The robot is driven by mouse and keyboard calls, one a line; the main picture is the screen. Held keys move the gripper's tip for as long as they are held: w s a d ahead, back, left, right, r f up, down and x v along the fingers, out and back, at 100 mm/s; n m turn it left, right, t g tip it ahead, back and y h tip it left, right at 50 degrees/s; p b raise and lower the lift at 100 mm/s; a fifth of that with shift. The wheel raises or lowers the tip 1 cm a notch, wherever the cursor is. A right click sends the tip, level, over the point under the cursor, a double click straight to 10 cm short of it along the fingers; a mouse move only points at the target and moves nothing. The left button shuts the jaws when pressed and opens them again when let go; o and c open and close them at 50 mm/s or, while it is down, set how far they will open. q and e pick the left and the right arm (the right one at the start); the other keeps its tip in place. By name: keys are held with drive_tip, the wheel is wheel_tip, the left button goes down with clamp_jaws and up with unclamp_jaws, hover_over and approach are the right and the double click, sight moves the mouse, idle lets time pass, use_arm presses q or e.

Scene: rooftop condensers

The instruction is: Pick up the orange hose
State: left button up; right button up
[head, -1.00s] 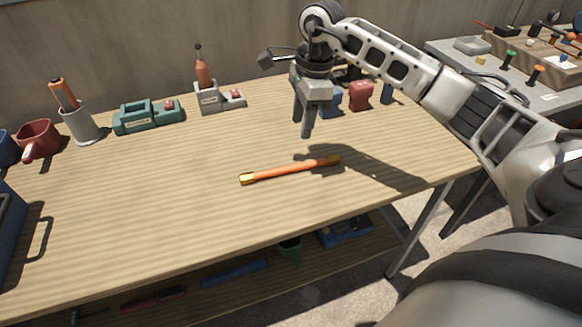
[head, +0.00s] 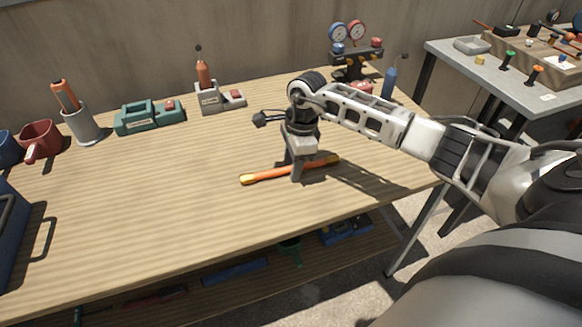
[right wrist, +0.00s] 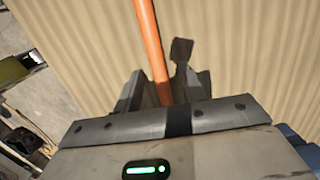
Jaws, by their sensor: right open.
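The orange hose (head: 270,175) lies flat on the wooden table and has yellow ends. My right gripper (head: 297,174) is lowered over the middle of the hose and hides part of it in the head view. In the right wrist view the hose (right wrist: 150,50) runs between the two fingers of the right gripper (right wrist: 165,90). The fingers are open, one on each side of the hose, and I see no grip on it. My left gripper is not in view.
Along the back of the wooden table (head: 150,210) stand a grey cup (head: 84,127), a green tool (head: 150,117), an orange bottle in a stand (head: 204,75) and a gauge set (head: 350,58). The table's front and left middle are clear.

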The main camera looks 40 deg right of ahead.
clamp_jaws()
drive_tip(key=shift+r, duration=0.2)
